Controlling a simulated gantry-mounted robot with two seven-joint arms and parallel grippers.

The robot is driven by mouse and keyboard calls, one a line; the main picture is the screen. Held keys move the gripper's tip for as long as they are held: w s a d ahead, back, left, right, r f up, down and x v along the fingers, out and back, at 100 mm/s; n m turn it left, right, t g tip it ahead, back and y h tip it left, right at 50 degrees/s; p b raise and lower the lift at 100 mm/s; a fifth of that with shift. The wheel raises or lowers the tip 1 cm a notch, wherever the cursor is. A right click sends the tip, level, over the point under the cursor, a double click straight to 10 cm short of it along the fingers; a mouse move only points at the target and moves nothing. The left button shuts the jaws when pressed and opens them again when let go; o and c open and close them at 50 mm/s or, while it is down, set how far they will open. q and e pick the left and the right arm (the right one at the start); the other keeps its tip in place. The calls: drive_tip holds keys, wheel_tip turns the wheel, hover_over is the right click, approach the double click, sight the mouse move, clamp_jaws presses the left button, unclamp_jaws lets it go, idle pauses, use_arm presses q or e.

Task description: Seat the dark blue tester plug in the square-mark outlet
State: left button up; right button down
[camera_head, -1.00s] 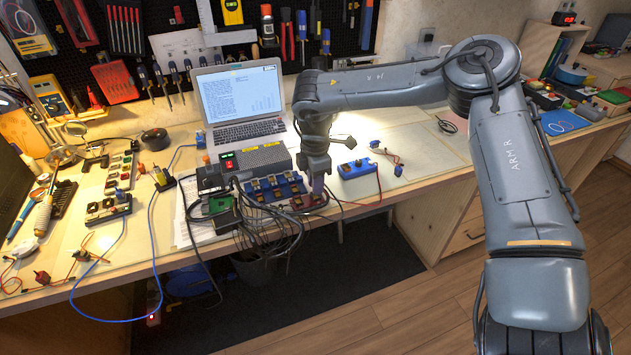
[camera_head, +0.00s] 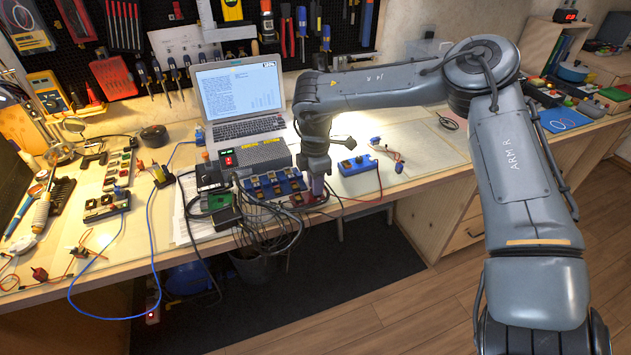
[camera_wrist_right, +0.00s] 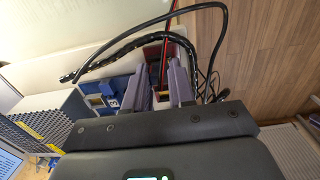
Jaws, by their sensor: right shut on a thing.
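My right gripper (camera_head: 317,190) points down at the right end of a blue outlet strip (camera_head: 246,187) near the table's front edge. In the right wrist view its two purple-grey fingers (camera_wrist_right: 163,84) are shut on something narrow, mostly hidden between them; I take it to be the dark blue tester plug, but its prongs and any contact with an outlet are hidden. A blue block (camera_wrist_right: 131,92) shows beside the left finger. My left gripper is not in view.
Black cables (camera_head: 285,225) hang over the front edge by the strip, and one arches close past the fingers in the wrist view. A grey power supply (camera_head: 262,155) and a laptop (camera_head: 240,95) stand behind. A blue box (camera_head: 360,182) sits just right.

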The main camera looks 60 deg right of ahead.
drive_tip(key=shift+f, duration=0.25)
drive_tip(key=c, duration=0.9)
unclamp_jaws()
drive_tip(key=shift+o, duration=0.2)
drive_tip(key=shift+r, duration=0.15)
drive_tip(key=shift+r+p, duration=0.65)
drive_tip(key=shift+r, duration=0.2)
drive_tip(key=shift+r+p, duration=1.2)
drive_tip(key=shift+r, duration=0.4)
